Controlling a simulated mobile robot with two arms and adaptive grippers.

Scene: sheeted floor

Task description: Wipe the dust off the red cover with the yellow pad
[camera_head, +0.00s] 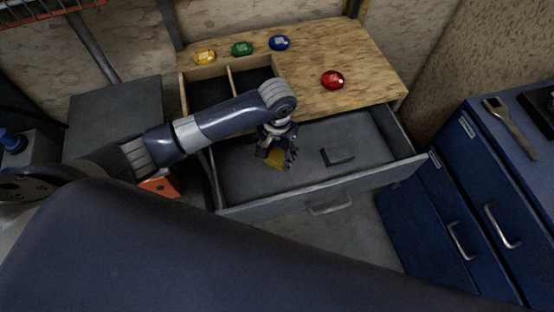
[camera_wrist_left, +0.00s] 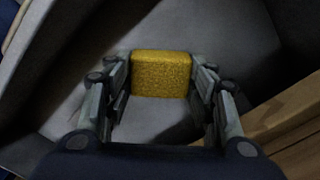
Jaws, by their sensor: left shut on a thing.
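My left gripper (camera_head: 276,150) is over the left part of an open grey drawer (camera_head: 240,190). It is shut on the yellow pad (camera_head: 276,160), which also shows between its fingers in the left wrist view (camera_wrist_left: 161,75). The pad is within the drawer's outline; I cannot tell whether it touches the drawer floor. A red, oval, gem-like piece (camera_head: 332,80), perhaps the red cover, lies on the wooden top to the upper right of the gripper. Dust on it is too small to make out. My right gripper is not in view.
A dark block (camera_head: 338,156) lies in the drawer, right of the gripper. Yellow (camera_head: 205,57), green (camera_head: 242,48) and blue (camera_head: 279,43) pieces sit along the back of the wooden top (camera_head: 350,50). A blue cabinet (camera_head: 450,185) with a wrench (camera_head: 512,127) stands at right.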

